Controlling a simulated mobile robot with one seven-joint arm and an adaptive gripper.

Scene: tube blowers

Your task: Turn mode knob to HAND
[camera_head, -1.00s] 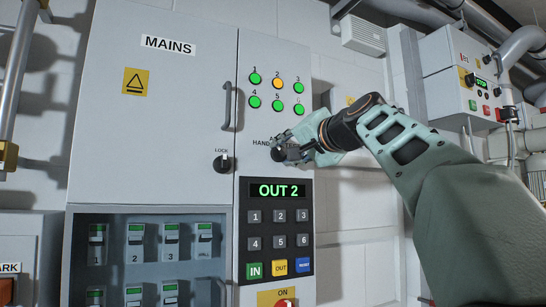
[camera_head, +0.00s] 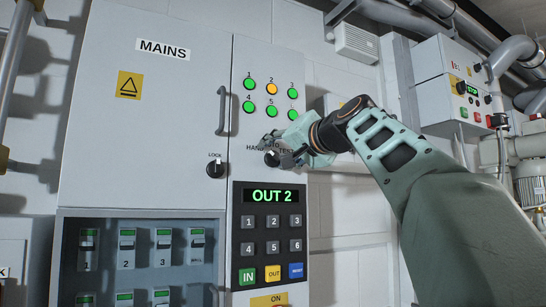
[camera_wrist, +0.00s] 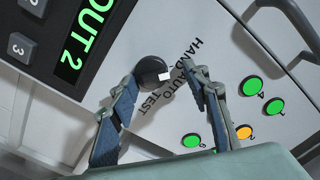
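The mode knob (camera_head: 271,158) is a small black round knob on the grey panel, below the HAND, AUTO and TEST labels. In the wrist view the knob (camera_wrist: 150,72) has a white pointer mark facing the AUTO label (camera_wrist: 186,74). My gripper (camera_wrist: 160,78) is open, with one finger on each side of the knob in this view. The left fingertip appears close beside the knob; I cannot tell whether it touches. In the head view my gripper (camera_head: 277,144) is just above the knob, partly covering the label area.
A keypad with an OUT 2 display (camera_head: 271,195) sits just below the knob. Several round green and orange lamps (camera_head: 271,88) are above. A LOCK knob (camera_head: 215,168) and a cabinet handle (camera_head: 224,110) are to the left. A control box (camera_head: 455,88) hangs at right.

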